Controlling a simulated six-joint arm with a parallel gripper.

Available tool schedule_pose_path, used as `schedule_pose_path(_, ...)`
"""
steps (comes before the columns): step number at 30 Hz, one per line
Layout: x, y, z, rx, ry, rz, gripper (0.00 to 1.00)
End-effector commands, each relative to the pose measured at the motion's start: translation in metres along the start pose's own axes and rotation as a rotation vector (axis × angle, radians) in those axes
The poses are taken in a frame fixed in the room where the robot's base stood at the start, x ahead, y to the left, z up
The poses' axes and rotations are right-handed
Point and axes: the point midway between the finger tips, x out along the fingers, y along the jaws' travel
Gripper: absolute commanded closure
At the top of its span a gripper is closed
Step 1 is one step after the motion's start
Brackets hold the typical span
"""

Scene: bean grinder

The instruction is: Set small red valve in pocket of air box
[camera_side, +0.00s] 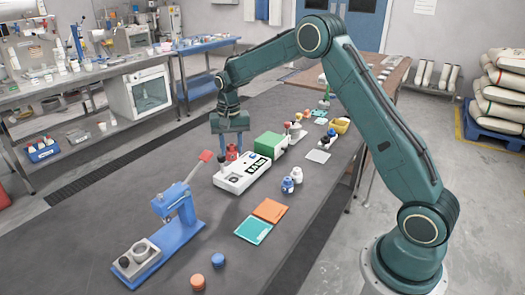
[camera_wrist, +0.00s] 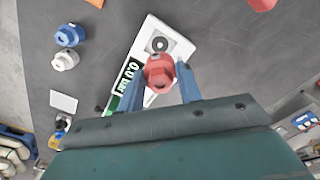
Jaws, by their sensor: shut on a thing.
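The small red valve (camera_wrist: 160,72) is between the two blue fingers of my gripper (camera_wrist: 160,82) in the wrist view. My gripper is shut on it. In the side view the red valve (camera_side: 232,153) shows just below my gripper (camera_side: 231,146), over the back edge of a white box (camera_side: 232,182). This white box, with a dark display and a green block (camera_side: 269,145) at its far end, appears to be the air box. In the wrist view the white box (camera_wrist: 180,48) lies beneath the valve, with a dark round feature near its end. I cannot tell whether the valve touches the box; its pocket is not clearly visible.
A blue lever press (camera_side: 178,222) stands at the front left. Blue and white knobs (camera_side: 290,183), orange and teal pads (camera_side: 254,231), and orange and blue caps (camera_side: 197,281) lie nearby. Several small parts crowd the far end. Bare table lies left of the box.

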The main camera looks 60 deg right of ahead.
Motion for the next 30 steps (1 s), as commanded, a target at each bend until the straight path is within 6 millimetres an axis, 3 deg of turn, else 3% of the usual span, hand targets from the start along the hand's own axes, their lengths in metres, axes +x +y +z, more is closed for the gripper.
schedule_pose_path(6,0.033,0.000,0.000,0.000,-0.001,0.001,0.89)
schedule_pose_path(17,0.042,0.000,0.000,0.000,0.000,0.000,0.89)
schedule_pose_path(30,0.082,0.000,0.000,0.000,0.000,0.000,0.89)
